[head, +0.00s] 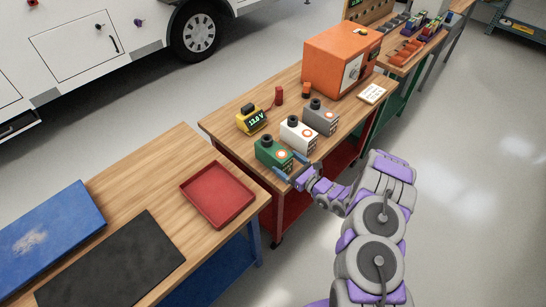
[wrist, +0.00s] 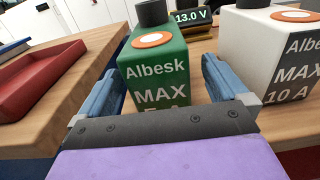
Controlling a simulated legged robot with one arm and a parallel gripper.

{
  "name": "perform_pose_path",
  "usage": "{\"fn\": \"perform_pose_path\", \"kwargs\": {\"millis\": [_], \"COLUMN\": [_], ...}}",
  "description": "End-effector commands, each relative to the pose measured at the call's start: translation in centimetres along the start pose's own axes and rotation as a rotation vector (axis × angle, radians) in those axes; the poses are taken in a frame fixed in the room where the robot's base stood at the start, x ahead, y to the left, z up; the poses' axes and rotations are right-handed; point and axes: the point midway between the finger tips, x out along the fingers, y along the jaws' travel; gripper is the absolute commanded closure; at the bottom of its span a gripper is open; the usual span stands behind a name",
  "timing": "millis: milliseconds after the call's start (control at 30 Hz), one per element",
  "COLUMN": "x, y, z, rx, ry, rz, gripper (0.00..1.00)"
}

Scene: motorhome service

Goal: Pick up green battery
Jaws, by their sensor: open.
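The green battery (head: 268,152) stands upright on the wooden bench, at the left end of a row with a white battery (head: 298,133) and a grey battery (head: 320,117). In the wrist view the green battery (wrist: 155,75) has a black top knob, an orange ring and white lettering. My gripper (head: 289,167) is open at the green battery. In the wrist view my gripper (wrist: 162,88) has one blue finger on each side of the battery's lower part. Whether the fingers touch it I cannot tell.
The white battery (wrist: 265,60) stands close to the right finger. A yellow meter (head: 251,119) reading 13.0 V is behind. A red tray (head: 218,194) lies on the nearer table at left. An orange cabinet (head: 340,60) stands farther back on the bench.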

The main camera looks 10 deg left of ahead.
Motion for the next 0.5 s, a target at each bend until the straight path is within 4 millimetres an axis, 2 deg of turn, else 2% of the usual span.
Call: {"fn": "perform_pose_path", "kwargs": {"millis": [133,400,500], "x": [0.9,4.6,5.3], "y": [0.1,0.3,0.4], "z": [-0.2,-0.9,-0.9], "rx": [-0.001,-0.003,-0.002], "ry": [0.000,-0.001,0.000], "rz": [0.003,0.003,0.003], "gripper": [0.00,0.00,0.00]}}
